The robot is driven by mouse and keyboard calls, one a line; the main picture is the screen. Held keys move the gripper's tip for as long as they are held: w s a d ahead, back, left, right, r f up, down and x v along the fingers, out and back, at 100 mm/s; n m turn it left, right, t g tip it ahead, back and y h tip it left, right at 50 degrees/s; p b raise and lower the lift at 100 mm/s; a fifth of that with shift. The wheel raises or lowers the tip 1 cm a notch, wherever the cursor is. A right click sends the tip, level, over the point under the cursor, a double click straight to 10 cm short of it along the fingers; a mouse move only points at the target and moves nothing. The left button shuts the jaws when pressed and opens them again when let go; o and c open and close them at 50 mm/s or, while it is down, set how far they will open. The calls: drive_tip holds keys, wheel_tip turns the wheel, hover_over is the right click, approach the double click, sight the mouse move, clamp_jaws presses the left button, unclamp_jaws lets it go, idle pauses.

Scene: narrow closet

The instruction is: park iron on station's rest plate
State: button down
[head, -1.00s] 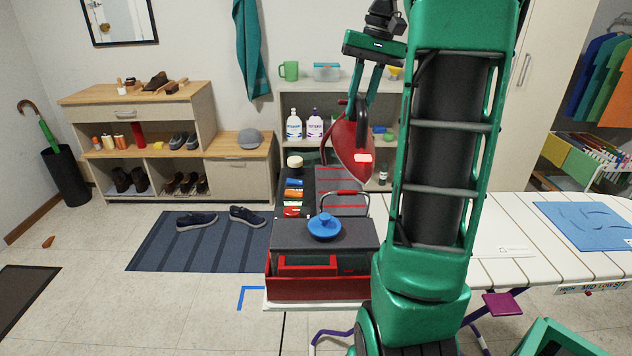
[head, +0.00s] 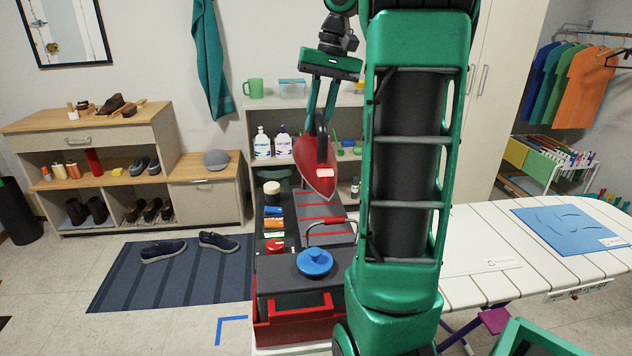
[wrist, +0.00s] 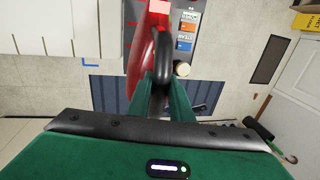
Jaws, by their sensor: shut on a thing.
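My gripper (head: 323,100) is shut on the black handle of the red iron (head: 313,170). The iron hangs tilted, nose down, over the far part of the ironing station (head: 295,318). The iron also shows in the wrist view (wrist: 139,75), with its dark handle (wrist: 162,70) between my green fingers. The rest plate (head: 322,208) is a grey slab with red strips behind the station's tank. The iron covers its far part in the head view. I see a gap between iron and plate but cannot tell its size.
Shelves with bottles (head: 263,144) stand behind. Shoes lie on a striped mat (head: 150,285) at left.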

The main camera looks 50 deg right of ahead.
drive_tip(key=shift+a+f, duration=0.15)
drive_tip(key=shift+f, duration=4.7)
drive_tip(key=c, duration=1.6)
unclamp_jaws()
drive_tip(key=shift+f, duration=0.1)
drive_tip(key=shift+s+d+r, duration=0.15)
drive_tip(key=shift+d+r, duration=0.1)
drive_tip(key=shift+r, duration=1)
drive_tip(key=shift+s+d+r, duration=0.2)
drive_tip(key=shift+r, duration=1)
drive_tip(key=shift+s+d+r, duration=0.15)
drive_tip(key=shift+d+r, duration=0.1)
drive_tip(key=shift+r, duration=1)
